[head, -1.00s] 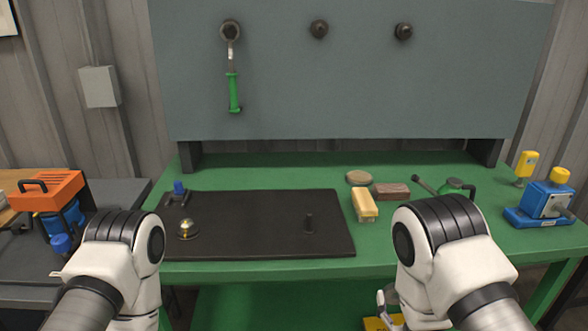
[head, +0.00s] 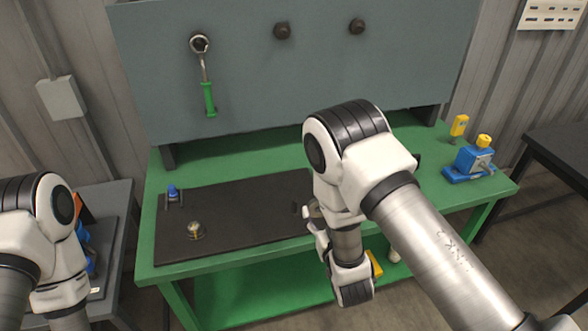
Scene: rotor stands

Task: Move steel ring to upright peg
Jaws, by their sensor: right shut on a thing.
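The black board (head: 240,215) lies on the green bench. A short dark upright peg (head: 305,211) stands near its right end, partly hidden by my right arm. My right gripper (head: 316,222) is beside this peg, at the board's right side. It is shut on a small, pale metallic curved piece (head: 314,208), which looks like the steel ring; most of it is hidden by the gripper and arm. I cannot tell whether the ring is around the peg or beside it. My left arm is at the left edge, and its gripper is out of view.
A brass-coloured dome (head: 195,231) and a blue-topped fitting (head: 173,193) are on the board's left part. A green-handled tool (head: 208,90) hangs on the grey back panel. A blue vise-like device (head: 472,163) stands at the bench's right end. The middle of the board is clear.

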